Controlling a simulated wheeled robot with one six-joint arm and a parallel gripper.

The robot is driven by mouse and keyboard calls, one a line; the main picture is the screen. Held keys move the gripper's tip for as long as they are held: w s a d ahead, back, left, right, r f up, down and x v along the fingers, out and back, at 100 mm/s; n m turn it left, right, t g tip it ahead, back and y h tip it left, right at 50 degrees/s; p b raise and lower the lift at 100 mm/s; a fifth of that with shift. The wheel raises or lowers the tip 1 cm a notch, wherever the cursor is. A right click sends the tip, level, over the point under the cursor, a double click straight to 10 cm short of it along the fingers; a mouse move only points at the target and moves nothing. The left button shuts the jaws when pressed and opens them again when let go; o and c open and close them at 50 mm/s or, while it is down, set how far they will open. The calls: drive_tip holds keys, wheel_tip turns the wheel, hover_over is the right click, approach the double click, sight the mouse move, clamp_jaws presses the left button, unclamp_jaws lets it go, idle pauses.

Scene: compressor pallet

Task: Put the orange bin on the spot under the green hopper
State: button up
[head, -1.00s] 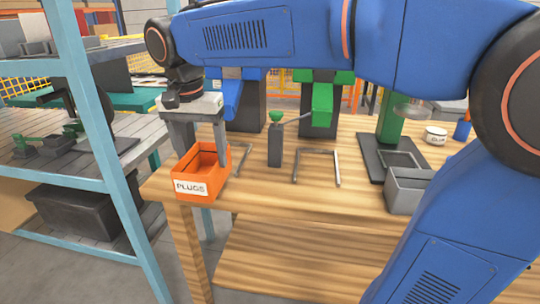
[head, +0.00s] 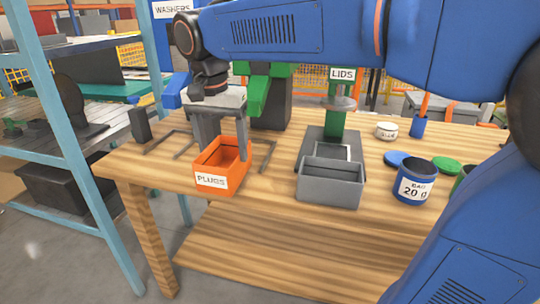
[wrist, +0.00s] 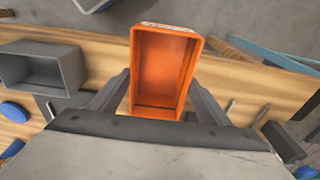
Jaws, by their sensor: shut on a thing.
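The orange bin (head: 211,181), labelled PLUGS, is upright and empty, held over the front of the wooden table. My gripper (head: 222,150) is shut on it, fingers down at its sides. In the wrist view the orange bin (wrist: 163,70) sits between the fingers. I cannot tell how high it is above the table. The green hopper (head: 258,90) stands behind my gripper, partly hidden. A thin metal frame (head: 267,157) on the table in front of it marks a spot, mostly hidden by the bin and fingers.
A grey bin (head: 330,190) stands right of the orange bin, before the LIDS stand (head: 336,124). A blue pot (head: 416,184) is farther right. A second metal frame (head: 170,150) and a dark post (head: 140,125) are at left. Teal shelving (head: 85,130) stands beside the table.

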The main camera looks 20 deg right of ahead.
drive_tip(key=shift+w+d+f, duration=0.6)
drive_tip(key=shift+w+d, duration=1.25)
drive_tip(key=shift+w, duration=0.55)
drive_tip(key=shift+w+d+f, duration=0.55)
drive_tip(key=shift+w+d, duration=1.25)
drive_tip(key=shift+w, duration=0.55)
drive_tip(key=shift+w+d+f, duration=0.6)
drive_tip(key=shift+w+d, duration=1.25)
drive_tip(key=shift+w, duration=0.55)
drive_tip(key=shift+f, duration=0.15)
drive_tip(key=o, duration=1.4)
wheel_tip(320, 180, up, 12)
drive_tip(key=s, duration=0.1)
drive_tip(key=shift+a, duration=0.45)
drive_tip(key=shift+s, duration=0.2)
